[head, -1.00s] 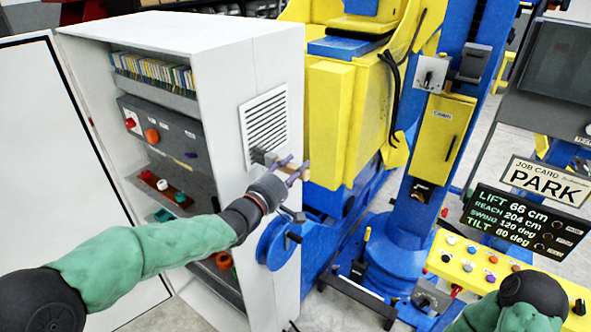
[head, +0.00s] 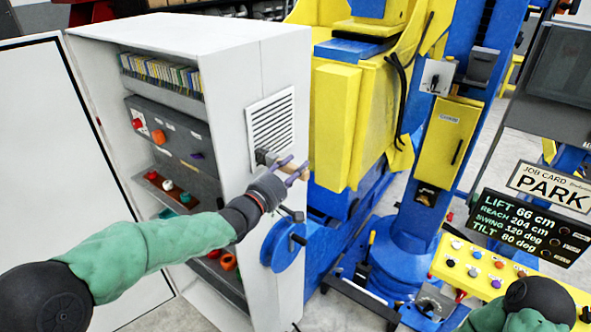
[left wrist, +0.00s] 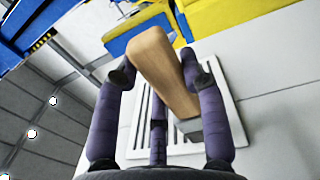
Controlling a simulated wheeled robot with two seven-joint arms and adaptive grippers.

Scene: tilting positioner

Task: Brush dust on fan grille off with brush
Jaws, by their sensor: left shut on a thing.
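The fan grille (head: 271,118) is a white slatted square on the side wall of the grey cabinet. It also shows behind the fingers in the left wrist view (left wrist: 228,112). My left gripper (head: 292,172) is shut on the brush, whose wooden handle (left wrist: 163,70) lies between the purple fingers. The brush's grey head (head: 264,157) is at the lower edge of the grille; I cannot tell whether it touches. No dust can be made out on the slats. My right gripper is outside the frames.
The cabinet (head: 225,75) stands open, its door (head: 50,180) swung left. A blue handwheel (head: 281,247) sits on its side below my left gripper. The yellow and blue positioner (head: 335,110) is close on the right. A yellow button panel (head: 480,265) is at lower right.

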